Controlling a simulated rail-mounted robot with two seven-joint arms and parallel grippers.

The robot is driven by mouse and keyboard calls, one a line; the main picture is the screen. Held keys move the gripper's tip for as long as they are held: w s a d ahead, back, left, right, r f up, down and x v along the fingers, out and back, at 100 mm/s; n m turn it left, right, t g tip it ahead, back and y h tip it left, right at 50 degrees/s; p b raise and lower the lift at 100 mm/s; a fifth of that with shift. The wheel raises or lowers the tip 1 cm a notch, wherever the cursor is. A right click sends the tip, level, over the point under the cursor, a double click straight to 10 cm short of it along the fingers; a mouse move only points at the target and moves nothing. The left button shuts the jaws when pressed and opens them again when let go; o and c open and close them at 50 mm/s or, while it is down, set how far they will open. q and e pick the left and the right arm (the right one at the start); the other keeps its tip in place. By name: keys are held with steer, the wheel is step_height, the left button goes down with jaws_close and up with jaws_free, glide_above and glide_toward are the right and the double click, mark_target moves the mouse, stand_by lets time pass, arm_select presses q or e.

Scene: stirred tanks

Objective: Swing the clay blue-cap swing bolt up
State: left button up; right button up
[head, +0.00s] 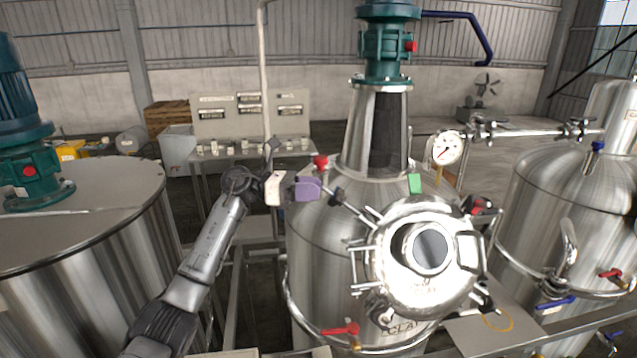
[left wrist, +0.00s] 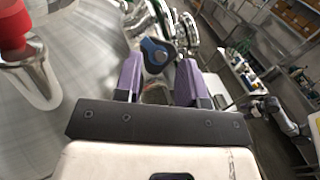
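The clay tank is the steel vessel (head: 315,245) in the middle of the head view; its plate (head: 402,328) shows "CLA". Its round manway lid (head: 395,262) faces me. A swing bolt with a dark cap (head: 336,196) sticks out at the lid's upper left. In the left wrist view a blue cap (left wrist: 154,50) with a dark centre shows just beyond and between the purple fingers. My left gripper (head: 308,188) is open, its fingers (left wrist: 157,82) apart and not visibly touching the cap.
A red-capped fitting (head: 320,162) stands close to my left gripper; a red-topped post (left wrist: 18,40) shows in the left wrist view. A pressure gauge (head: 446,148) and pipe are at the right. Other steel tanks stand left (head: 80,215) and right (head: 560,185).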

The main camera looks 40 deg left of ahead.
arm_select(q)
steer(key=shift+x, duration=0.95)
jaws_close()
